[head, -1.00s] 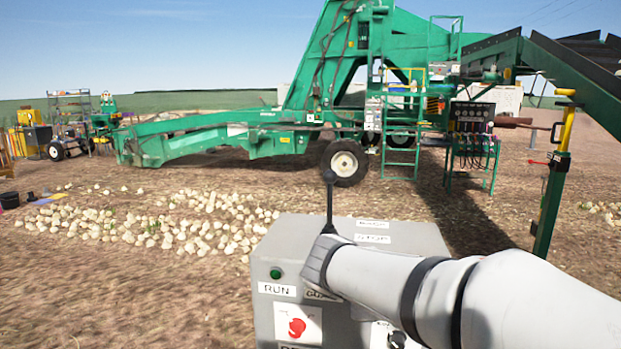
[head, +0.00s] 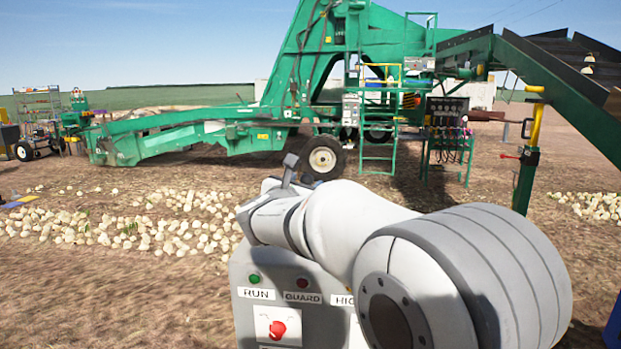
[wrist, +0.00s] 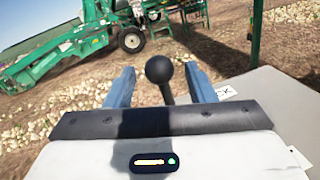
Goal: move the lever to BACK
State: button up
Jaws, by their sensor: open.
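The lever (wrist: 167,92), a dark rod with a round black knob, stands up between the two blue fingers of my gripper (wrist: 159,72) in the wrist view. The fingers are open, one on each side of the lever, with gaps visible. A partly covered white label (wrist: 225,92) ending in "CK" lies to the right of the lever. The grey control box (head: 243,310) is at the bottom of the head view. My arm covers its top there, and I cannot clearly make out the lever.
Onions (head: 150,225) lie on the soil behind the box. A green elevator machine (head: 240,135) stands farther back, with a green post (head: 526,180) at the right.

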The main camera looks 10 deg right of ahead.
jog(key=shift+x, duration=1.25)
grip_shut()
